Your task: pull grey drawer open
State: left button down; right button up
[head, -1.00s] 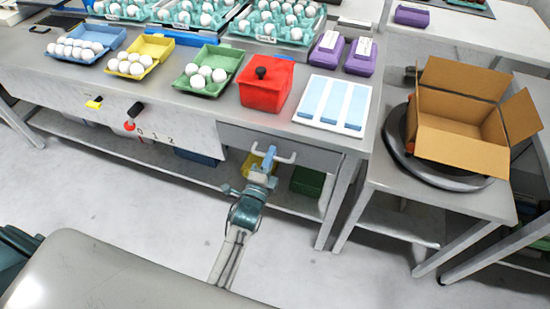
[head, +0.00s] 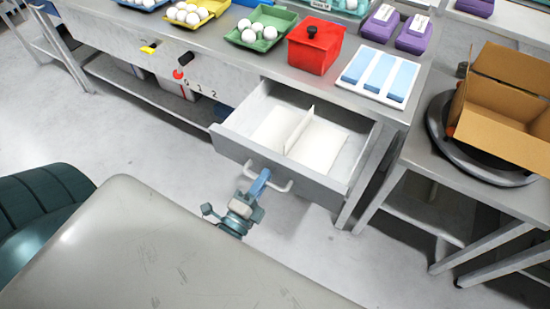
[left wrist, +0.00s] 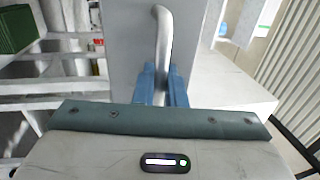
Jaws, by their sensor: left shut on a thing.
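The grey drawer (head: 318,200) stands pulled out from under the table, well open. Its inside shows white, with a thin upright divider and flat white areas on both sides. My left gripper (head: 261,180) is shut on the bar handle (head: 284,187) at the drawer's front. In the left wrist view the gripper's blue fingers (left wrist: 163,88) close around the handle (left wrist: 162,35), with the drawer front (left wrist: 130,45) behind it. My right gripper is not in view.
On the table (head: 270,68) are a red box (head: 314,48) with a black knob, a white tray with blue strips (head: 361,82), and egg cartons. An open cardboard box (head: 500,110) stands on a side table at right. Open floor (head: 140,135) lies left of the drawer.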

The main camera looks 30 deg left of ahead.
pick_arm(q)
jog(key=shift+s, duration=1.65)
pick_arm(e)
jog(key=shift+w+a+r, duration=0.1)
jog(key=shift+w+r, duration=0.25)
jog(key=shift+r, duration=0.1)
pick_arm(q)
jog(key=c, duration=1.7)
grip_release()
